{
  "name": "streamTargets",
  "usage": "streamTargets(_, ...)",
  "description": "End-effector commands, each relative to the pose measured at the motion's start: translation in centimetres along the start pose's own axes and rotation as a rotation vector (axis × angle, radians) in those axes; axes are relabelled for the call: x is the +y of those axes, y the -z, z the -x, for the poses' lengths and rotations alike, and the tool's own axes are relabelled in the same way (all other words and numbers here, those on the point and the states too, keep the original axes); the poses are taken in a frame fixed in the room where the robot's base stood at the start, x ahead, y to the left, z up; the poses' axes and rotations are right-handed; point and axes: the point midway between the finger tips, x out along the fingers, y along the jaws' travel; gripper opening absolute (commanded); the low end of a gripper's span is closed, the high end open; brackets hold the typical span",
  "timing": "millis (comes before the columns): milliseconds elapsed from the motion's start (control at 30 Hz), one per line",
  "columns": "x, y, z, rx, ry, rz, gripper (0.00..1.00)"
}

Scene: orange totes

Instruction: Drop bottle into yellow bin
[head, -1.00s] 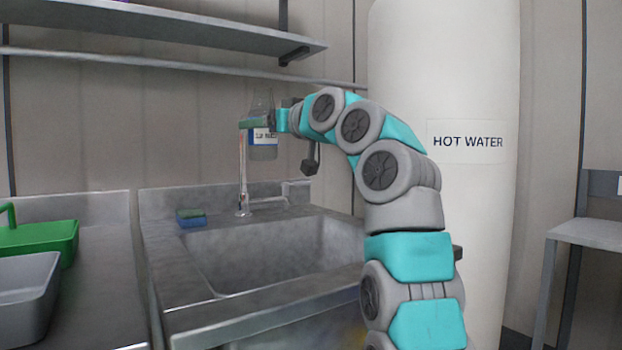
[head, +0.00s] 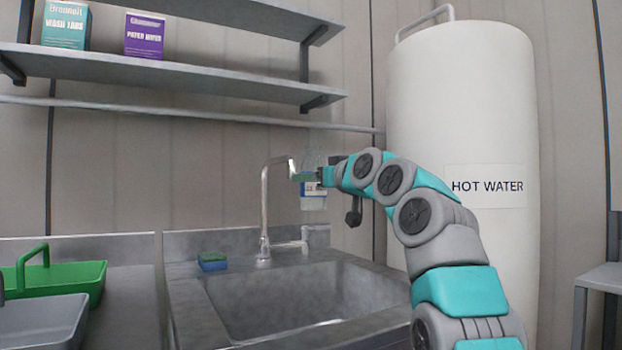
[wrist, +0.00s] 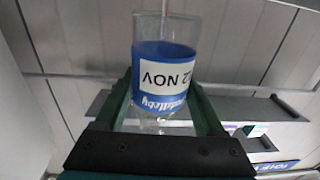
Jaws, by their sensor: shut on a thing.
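A clear bottle (wrist: 163,78) with a blue and white label sits between the two green fingers of my gripper (wrist: 165,100) in the wrist view. My gripper is shut on it. In the head view the bottle (head: 314,190) hangs in my gripper (head: 308,174), above the back of the sink and just right of the faucet's spout. The bottle looks upright in the head view. No yellow bin shows in either view.
A steel sink (head: 225,335) with a tall faucet (head: 264,215) lies below. A sponge (head: 212,261) rests on its back ledge. A green caddy (head: 60,279) and grey tub (head: 45,325) stand left. Shelves (head: 180,75) hang above; a hot water tank (head: 465,120) stands right.

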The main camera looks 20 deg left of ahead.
Motion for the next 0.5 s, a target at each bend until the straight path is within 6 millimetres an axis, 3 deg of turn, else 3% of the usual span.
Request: streamTargets(500,0.94,-0.29,-0.25,-0.001,-0.017,0.001,0.14)
